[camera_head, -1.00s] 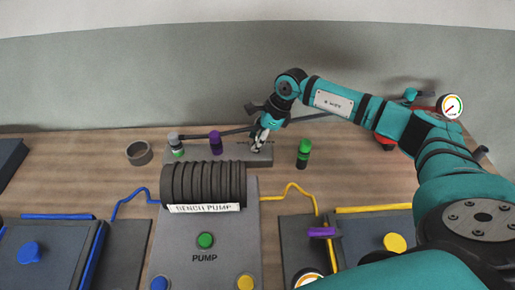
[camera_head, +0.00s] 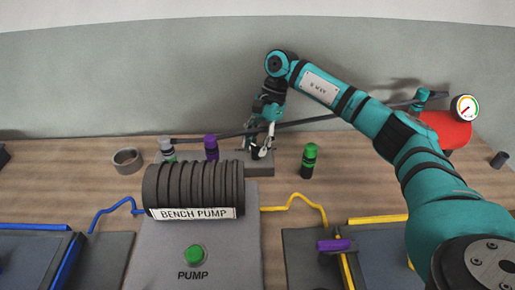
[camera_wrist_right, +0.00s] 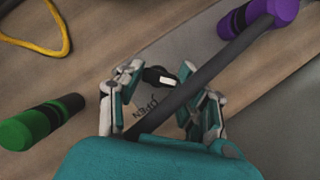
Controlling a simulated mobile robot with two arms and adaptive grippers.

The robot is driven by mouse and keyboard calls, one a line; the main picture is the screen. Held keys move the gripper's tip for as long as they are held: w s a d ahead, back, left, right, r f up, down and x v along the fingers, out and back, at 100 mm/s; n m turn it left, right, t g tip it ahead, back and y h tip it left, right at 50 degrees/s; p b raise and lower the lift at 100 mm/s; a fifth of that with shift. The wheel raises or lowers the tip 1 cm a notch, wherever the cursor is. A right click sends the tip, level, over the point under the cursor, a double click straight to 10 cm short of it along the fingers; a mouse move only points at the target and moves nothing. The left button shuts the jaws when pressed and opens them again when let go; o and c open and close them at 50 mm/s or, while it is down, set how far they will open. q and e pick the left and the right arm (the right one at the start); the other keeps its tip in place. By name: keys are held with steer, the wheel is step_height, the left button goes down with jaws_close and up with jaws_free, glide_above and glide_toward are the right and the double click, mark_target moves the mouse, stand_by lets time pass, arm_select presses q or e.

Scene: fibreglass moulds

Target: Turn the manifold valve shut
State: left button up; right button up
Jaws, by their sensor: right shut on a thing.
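My right gripper (camera_head: 261,150) points down at the manifold's right end. The wrist view shows the gripper (camera_wrist_right: 168,90) with its fingers on either side of the valve handle (camera_wrist_right: 160,76), a small black piece with a white mark, and it is shut on it. Lettering that looks like "OPEN" shows upside down on the block beside the handle. A dark pipe crosses in front of part of the gripper in the wrist view. My left gripper is out of view.
A purple-capped fitting (camera_head: 211,148) and a grey-green fitting (camera_head: 167,149) stand left of the gripper. The bench pump (camera_head: 192,188) is in front. A dark pipe (camera_head: 350,119) runs toward a red vessel (camera_head: 446,130) with a gauge.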

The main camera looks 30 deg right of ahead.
steer(key=shift+r+n, duration=0.1)
steer(key=shift+n, duration=0.3)
steer(key=o, duration=1.1)
steer(key=shift+o, duration=0.2)
steer(key=v, duration=1.2)
steer(key=shift+w, duration=0.2)
steer(key=shift+a, duration=0.1)
